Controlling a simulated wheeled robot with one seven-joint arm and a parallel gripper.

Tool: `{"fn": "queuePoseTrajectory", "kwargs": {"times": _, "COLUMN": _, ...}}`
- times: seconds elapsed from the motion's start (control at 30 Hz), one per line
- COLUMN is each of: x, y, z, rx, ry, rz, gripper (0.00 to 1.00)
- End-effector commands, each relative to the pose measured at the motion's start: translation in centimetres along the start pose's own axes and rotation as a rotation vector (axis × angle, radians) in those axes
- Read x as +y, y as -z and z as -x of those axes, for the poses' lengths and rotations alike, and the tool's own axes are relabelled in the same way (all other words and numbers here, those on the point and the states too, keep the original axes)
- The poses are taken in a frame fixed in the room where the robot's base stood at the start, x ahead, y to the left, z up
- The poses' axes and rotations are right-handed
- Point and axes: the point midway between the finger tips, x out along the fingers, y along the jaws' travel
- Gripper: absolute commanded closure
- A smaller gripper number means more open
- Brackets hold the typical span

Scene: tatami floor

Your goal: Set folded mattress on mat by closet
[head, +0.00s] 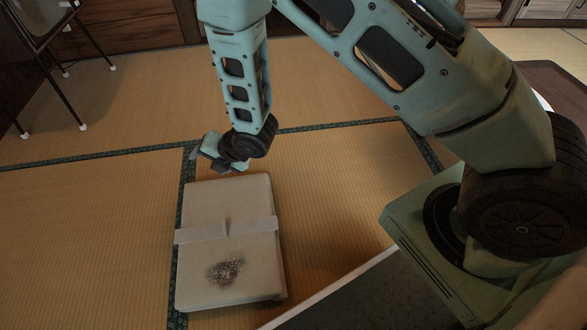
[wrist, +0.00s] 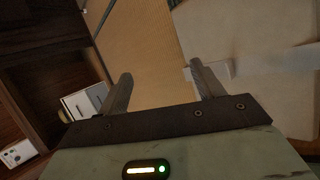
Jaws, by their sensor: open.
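The folded mattress (head: 228,205) is a beige, flat bundle with a white strap (head: 205,236) around its middle and a dark stain on top. It lies on the tatami, across a dark green border. My gripper (head: 203,156) is at its far edge, pointing down-left; I cannot tell whether it touches. In the wrist view the fingers (wrist: 161,74) stand apart with tatami showing between them. A pale surface that looks like the mattress (wrist: 245,30) fills the right side, with a white strap end behind the right finger. I cannot pick out which mat is by the closet.
A dark metal-legged chair (head: 70,50) stands at the upper left. Dark wooden cabinetry (head: 130,28) lines the back. The wrist view shows dark shelving with a white box (wrist: 85,102) at left. A brown low table (head: 550,88) is at far right. Tatami (head: 90,215) left of the mattress is clear.

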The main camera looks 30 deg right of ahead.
Motion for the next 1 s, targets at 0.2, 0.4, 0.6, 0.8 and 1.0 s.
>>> {"fn": "queuePoseTrajectory", "kwargs": {"times": 0.2, "x": 4.2, "y": 2.2, "z": 8.9, "rx": -0.011, "ry": 0.188, "rz": -0.598, "gripper": 0.33}}
{"fn": "queuePoseTrajectory", "kwargs": {"times": 0.4, "x": 5.0, "y": 5.9, "z": 18.6, "rx": -0.082, "ry": 0.393, "rz": -1.089, "gripper": 0.33}}
{"fn": "queuePoseTrajectory", "kwargs": {"times": 0.6, "x": 3.1, "y": 9.9, "z": 28.4, "rx": -0.255, "ry": 0.583, "rz": -1.490, "gripper": 0.33}}
{"fn": "queuePoseTrajectory", "kwargs": {"times": 0.8, "x": 0.8, "y": 12.3, "z": 34.3, "rx": -0.430, "ry": 0.681, "rz": -1.712, "gripper": 0.33}}
{"fn": "queuePoseTrajectory", "kwargs": {"times": 1.0, "x": 0.0, "y": 12.9, "z": 35.7, "rx": -0.485, "ry": 0.704, "rz": -1.766, "gripper": 0.33}}
